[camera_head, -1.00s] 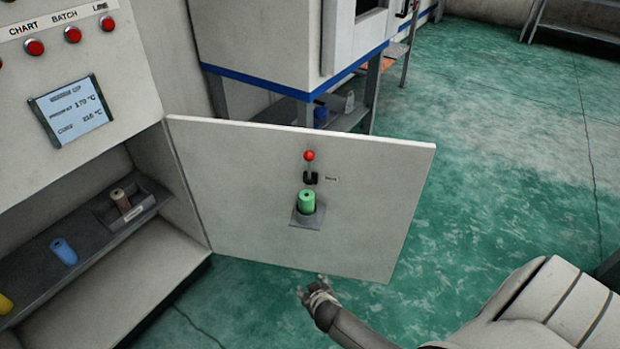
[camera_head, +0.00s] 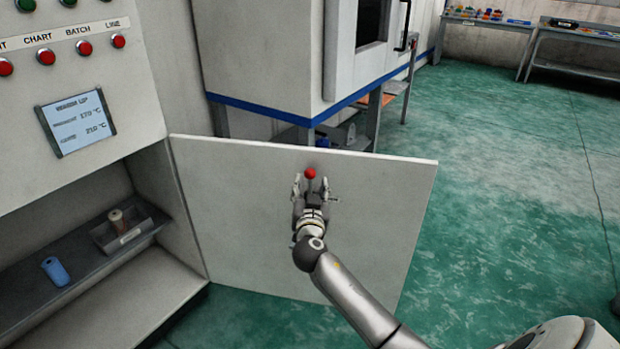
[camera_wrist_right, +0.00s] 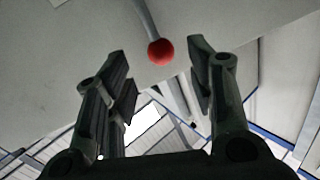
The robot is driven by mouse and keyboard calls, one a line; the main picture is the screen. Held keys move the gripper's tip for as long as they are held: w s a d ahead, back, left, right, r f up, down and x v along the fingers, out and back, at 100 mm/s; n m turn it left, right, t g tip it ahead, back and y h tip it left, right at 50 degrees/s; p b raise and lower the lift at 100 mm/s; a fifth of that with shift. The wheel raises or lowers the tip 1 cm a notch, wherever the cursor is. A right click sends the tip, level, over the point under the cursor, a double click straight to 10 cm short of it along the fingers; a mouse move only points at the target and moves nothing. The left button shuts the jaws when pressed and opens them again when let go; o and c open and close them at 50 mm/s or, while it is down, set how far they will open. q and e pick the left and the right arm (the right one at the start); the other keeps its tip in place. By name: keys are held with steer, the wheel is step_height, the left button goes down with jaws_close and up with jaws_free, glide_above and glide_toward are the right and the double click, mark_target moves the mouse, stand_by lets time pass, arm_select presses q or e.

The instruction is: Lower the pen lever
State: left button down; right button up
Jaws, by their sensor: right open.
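The pen lever (camera_head: 310,173) has a red ball knob and stands on the inner face of the open white door (camera_head: 230,200). In the right wrist view the red knob (camera_wrist_right: 161,52) on its grey stem shows between and just beyond my fingertips. My right gripper (camera_head: 313,180) is open in front of the door, with its fingers on either side of the knob in the head view. It is not closed on the knob. The gripper and arm hide the lever's base and the green roll below it. My left gripper is not in view.
The cabinet's shelf (camera_head: 85,262) at left holds a blue roll (camera_head: 56,271) and a small holder with a brown roll (camera_head: 117,221). A panel screen (camera_head: 75,123) and red buttons are above. A blue-trimmed machine (camera_head: 270,60) stands behind the door. Green floor is clear at right.

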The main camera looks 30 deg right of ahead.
mark_target(310, 178)
steer(key=shift+x, duration=2.7)
jaws_close()
